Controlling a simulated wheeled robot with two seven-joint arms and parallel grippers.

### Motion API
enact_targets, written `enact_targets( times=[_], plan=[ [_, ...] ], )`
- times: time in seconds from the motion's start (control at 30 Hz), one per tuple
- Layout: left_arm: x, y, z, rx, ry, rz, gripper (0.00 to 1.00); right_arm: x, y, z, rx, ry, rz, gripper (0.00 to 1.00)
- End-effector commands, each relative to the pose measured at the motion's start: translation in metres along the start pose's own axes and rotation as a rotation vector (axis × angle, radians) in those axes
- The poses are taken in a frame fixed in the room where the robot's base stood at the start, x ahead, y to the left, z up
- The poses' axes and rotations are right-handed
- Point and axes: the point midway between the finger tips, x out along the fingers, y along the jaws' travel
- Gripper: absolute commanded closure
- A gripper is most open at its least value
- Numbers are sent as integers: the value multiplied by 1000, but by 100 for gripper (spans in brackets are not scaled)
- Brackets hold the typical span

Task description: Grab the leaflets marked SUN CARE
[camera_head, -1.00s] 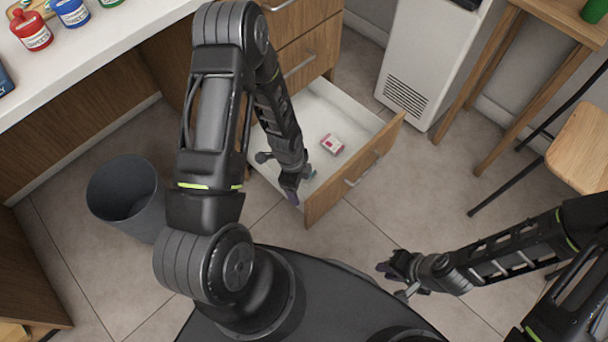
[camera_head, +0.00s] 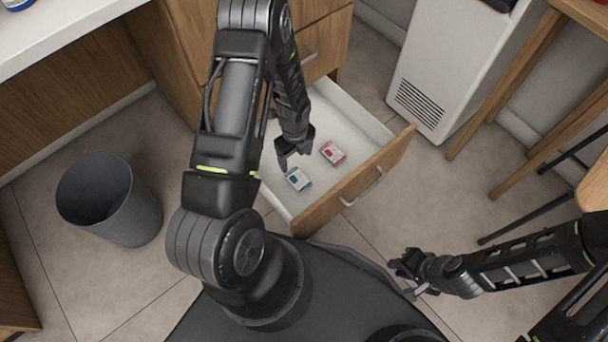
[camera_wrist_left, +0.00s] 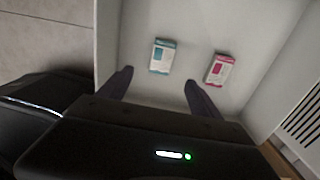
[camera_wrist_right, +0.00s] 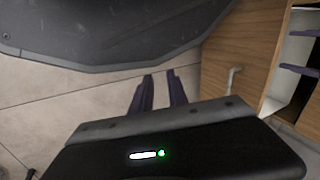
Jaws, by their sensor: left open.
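Two small packs lie flat on the floor of an open white drawer (camera_head: 330,103). One is teal and white (camera_head: 298,179) and also shows in the left wrist view (camera_wrist_left: 162,56). The other is pink-red and white (camera_head: 333,153) and also shows in the left wrist view (camera_wrist_left: 219,69), right of the teal one. Their print is too small to read, so I cannot tell which says SUN CARE. My left gripper (camera_head: 294,160) is open and empty over the drawer; its fingertips (camera_wrist_left: 158,80) point toward the teal pack. My right gripper (camera_head: 402,268) is empty, fingers slightly apart, outside the drawer.
The drawer's wooden front (camera_head: 355,185) with its handle faces my base. A grey bin (camera_head: 108,200) stands on the floor at left. A white vented unit (camera_head: 445,60) and wooden table legs (camera_head: 505,85) stand at right. The white counter (camera_head: 60,30) is at upper left.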

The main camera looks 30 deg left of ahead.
Motion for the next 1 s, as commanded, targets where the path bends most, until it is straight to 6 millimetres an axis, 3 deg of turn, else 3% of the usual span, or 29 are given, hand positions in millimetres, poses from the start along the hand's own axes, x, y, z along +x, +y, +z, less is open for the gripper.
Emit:
enact_targets(
  times=[0.03, 0.47, 0.87, 1.0],
  plan=[
    [13, 0, 0, -1, 0, 0, 25, 12, 6, -1, 2, 4, 2, 80],
    [64, 0, 0, -1, 0, 0, 25, 57, 30, -13, 18, 35, 13, 80],
    [64, 0, 0, -1, 0, 0, 25, 57, 31, -14, 19, 38, 15, 80],
    [75, 0, 0, -2, 1, 0, 25, 63, 33, -15, 19, 40, 14, 80]
  ],
)
